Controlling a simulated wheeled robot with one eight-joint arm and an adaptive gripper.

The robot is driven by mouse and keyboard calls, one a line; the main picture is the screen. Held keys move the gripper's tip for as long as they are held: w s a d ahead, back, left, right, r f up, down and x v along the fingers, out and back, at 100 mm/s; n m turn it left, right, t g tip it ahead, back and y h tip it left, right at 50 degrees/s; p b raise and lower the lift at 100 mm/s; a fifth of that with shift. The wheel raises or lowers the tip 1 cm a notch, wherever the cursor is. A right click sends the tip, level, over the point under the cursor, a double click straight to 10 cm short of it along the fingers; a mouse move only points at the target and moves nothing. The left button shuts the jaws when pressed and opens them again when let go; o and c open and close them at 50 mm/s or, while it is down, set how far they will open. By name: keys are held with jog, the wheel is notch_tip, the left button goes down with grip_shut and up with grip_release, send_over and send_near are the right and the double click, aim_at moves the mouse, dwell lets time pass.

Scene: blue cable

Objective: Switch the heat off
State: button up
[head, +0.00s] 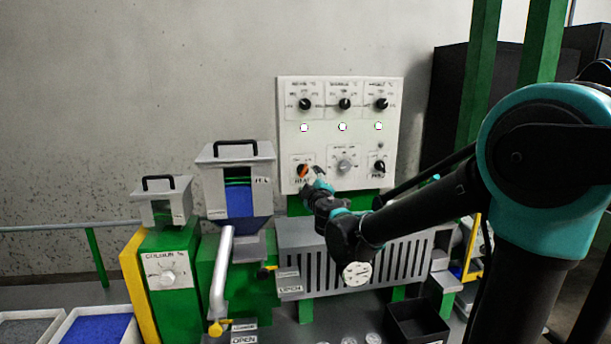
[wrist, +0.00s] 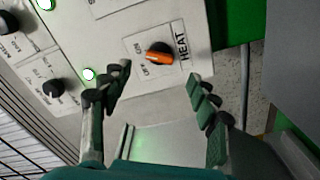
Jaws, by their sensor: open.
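The heat switch is an orange-and-black rotary knob (wrist: 159,54) on a white label plate marked HEAT, in the upper middle of the wrist view. In the head view the orange knob (head: 302,171) sits at the lower left of the white control panel (head: 325,152), partly beside my gripper. My gripper (wrist: 160,90) is open, its two fingers spread to either side below the knob in the wrist view, with nothing between them. In the head view my gripper (head: 317,183) is close to the panel's lower left, near the knob. I cannot tell whether it touches.
Several black knobs sit on the panel, such as the lower right one (head: 379,166), with three lit white lamps (head: 342,127) between rows. Below is a grey slatted housing (head: 300,262). A hopper with blue contents (head: 238,200) stands left. A black bin (head: 415,322) is front right.

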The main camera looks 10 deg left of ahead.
aim_at(305, 173)
jog(key=x, duration=0.7)
jog(key=shift+w+f, duration=0.1)
jog(key=shift+w, duration=0.2)
jog(key=c, duration=1.2)
